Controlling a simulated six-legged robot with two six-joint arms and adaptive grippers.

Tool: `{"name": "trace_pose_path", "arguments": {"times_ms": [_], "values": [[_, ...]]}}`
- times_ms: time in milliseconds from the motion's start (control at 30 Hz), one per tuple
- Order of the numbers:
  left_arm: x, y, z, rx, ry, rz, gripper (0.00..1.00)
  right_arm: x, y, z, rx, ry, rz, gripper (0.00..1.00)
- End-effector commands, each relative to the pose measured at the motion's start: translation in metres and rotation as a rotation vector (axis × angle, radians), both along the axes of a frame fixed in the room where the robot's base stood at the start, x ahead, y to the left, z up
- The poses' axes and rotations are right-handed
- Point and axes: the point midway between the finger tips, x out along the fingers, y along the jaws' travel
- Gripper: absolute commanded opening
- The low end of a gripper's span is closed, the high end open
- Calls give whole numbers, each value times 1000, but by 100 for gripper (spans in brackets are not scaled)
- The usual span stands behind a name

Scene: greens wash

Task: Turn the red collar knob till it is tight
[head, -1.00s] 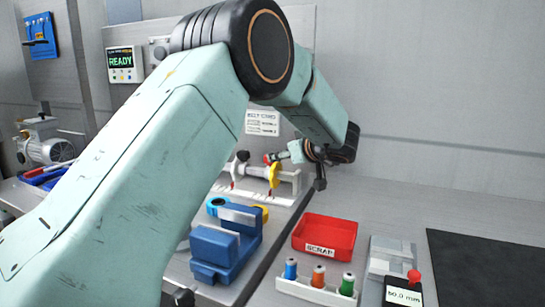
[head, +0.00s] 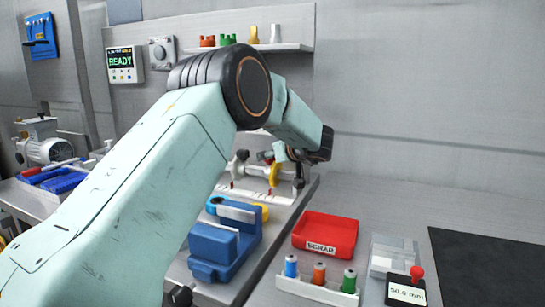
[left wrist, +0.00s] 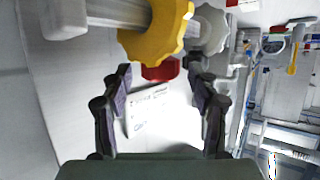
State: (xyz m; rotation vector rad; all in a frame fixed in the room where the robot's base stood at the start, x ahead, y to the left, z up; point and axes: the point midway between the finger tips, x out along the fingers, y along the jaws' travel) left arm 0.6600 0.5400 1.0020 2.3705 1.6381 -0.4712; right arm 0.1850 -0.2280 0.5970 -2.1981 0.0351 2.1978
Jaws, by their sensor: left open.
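The red collar knob (left wrist: 160,71) shows in the left wrist view just below a yellow scalloped wheel (left wrist: 157,28), which partly covers it. A pale grey shaft (left wrist: 117,11) runs beside the wheel. My left gripper (left wrist: 158,78) is open, with one dark finger on each side of the knob; I cannot tell whether they touch it. In the head view my left arm reaches over the bench to the white fixture, where the yellow wheel (head: 273,175) shows under the wrist. The red knob is not clearly visible there. My right gripper is not in view.
A blue vise (head: 225,245) stands in front of the fixture. A dark mat (head: 490,265) at far right is clear. A READY panel (head: 125,64) hangs behind.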

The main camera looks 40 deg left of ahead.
Motion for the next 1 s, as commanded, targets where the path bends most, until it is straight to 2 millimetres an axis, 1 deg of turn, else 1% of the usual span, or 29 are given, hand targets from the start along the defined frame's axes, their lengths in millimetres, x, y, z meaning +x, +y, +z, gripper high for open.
{"name": "trace_pose_path", "arguments": {"times_ms": [100, 133, 767, 867, 1000], "values": [[0, 0, 0, 0, 0, 0, 60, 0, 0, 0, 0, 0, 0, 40], [0, 0, 0, 0, 0, 0, 59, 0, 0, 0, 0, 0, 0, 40], [0, 0, 0, 0, -1, 1, 6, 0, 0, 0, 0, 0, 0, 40], [0, 0, 1, 0, 0, 3, 6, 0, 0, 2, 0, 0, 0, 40], [1, 0, 3, 1, 2, 25, 6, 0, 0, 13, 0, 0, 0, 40]]}}
